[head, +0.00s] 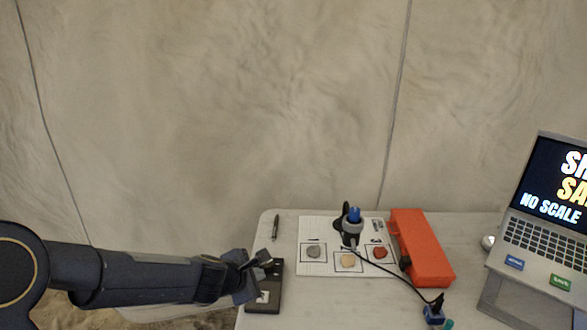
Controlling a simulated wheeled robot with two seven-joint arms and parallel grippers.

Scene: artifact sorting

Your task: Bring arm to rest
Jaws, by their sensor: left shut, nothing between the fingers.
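My left arm (150,277) comes in from the left, stretched out nearly level. My left gripper (262,258) is at the table's left end, over a small dark tray (277,297). It is shut with nothing held, and it hides part of the tray. My right gripper is not in view.
On the table (345,315) a white sheet (312,268) bears a grey, a tan and a red round piece in marked boxes.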

